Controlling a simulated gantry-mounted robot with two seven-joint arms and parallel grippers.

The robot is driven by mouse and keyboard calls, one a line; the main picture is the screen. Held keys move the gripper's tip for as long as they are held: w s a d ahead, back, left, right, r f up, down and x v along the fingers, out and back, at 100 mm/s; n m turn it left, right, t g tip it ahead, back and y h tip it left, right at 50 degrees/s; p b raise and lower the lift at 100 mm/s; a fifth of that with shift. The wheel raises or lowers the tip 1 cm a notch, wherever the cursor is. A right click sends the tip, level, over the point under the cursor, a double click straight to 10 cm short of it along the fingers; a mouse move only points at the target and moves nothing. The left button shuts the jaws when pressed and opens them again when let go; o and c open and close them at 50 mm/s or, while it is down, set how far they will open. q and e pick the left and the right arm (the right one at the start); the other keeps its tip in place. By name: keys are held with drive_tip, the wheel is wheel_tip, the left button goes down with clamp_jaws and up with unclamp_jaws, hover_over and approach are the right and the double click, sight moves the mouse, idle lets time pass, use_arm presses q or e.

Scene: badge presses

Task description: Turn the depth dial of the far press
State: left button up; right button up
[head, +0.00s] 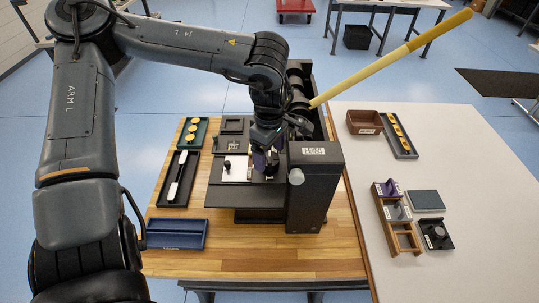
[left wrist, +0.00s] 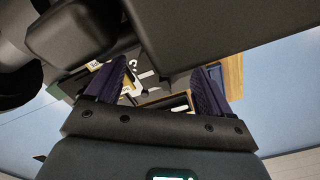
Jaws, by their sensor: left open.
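A dark press (head: 316,185) with a small white label stands on the wooden bench, and a long yellow lever (head: 400,56) rises from behind it to the upper right. A round grey knob (head: 296,177) sits on its near left side; I cannot tell for sure that it is the depth dial. Only one large press is clear to me. My left gripper (head: 266,160) points down just left of the press body, over its dark bed. In the left wrist view its purple fingers (left wrist: 163,68) are spread apart with nothing held between them. My arm hides part of the press's back.
Left of the press are a green tray (head: 184,141) with yellow discs, a black tray (head: 167,190) and a blue tray (head: 177,242). The white table at right holds a brown bin (head: 364,121), a small rack (head: 405,239) and a dark block with a knob (head: 436,240). The wood in front is clear.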

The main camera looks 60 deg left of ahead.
use_arm(q)
drive_tip(key=shift+f, duration=0.75)
drive_tip(key=c, duration=1)
drive_tip(key=shift+c, duration=0.2)
drive_tip(key=n, duration=0.9)
